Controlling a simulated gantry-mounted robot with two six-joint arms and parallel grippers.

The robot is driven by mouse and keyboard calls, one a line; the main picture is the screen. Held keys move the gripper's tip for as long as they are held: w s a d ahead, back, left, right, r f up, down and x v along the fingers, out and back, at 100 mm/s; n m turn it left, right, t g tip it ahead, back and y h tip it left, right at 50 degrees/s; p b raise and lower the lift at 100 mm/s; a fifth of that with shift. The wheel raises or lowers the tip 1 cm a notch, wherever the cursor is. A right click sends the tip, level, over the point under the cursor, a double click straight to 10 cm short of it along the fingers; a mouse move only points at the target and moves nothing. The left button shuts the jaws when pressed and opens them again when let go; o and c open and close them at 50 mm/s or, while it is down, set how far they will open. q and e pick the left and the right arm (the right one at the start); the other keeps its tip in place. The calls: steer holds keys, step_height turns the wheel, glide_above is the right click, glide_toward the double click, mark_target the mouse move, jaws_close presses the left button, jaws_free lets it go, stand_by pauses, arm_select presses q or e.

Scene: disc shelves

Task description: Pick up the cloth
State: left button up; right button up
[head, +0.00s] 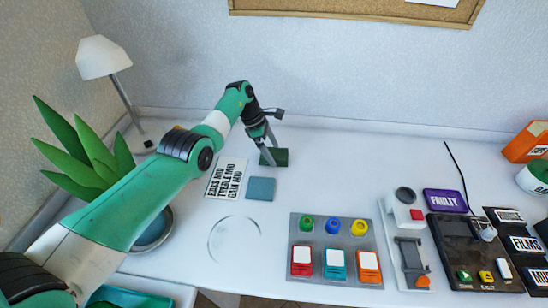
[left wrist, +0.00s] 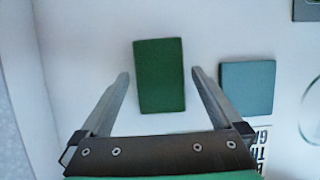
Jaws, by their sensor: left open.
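A dark green rectangular piece (head: 281,157) lies flat on the white table near the back; it also shows in the left wrist view (left wrist: 160,90). A flat teal square (head: 261,188) lies in front of it, and shows at the right in the left wrist view (left wrist: 248,88). I cannot tell for certain which of the two is the cloth. My left gripper (head: 269,156) is open and empty above the green piece. In the left wrist view its fingers (left wrist: 160,74) stand on either side of the green piece, with gaps to both. My right gripper is not in view.
A printed label card (head: 226,178) lies left of the teal square. A grey tray (head: 337,272) with coloured rings and cards stands at the front. A lamp (head: 104,58) and plant (head: 80,150) are at the left. Devices and signs crowd the right.

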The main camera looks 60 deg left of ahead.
mark_target(272, 153)
arm_select(q)
steer(key=shift+f, duration=0.25)
stand_by(0.3)
steer(key=c, duration=1.2)
step_height(272, 153, up, 5)
steer(key=p, duration=0.4)
steer(key=r+p, duration=0.1)
steer(key=p, duration=0.1)
steer(key=d+r+p, duration=0.1)
steer(key=p, duration=0.2)
steer(key=shift+s+d, duration=0.25)
steer(key=shift+s, duration=0.1)
steer(key=s+d+r+p, duration=0.1)
steer(key=d+r+p, duration=0.1)
steer(key=d+p, duration=0.1)
steer(key=s+d+r+p, duration=0.2)
steer(key=d+p, duration=0.1)
steer(key=d, duration=0.1)
steer(key=s+d+r+p, duration=0.2)
steer(key=d+p, duration=0.2)
steer(key=shift+s+d+r, duration=0.1)
steer(key=shift+r, duration=0.1)
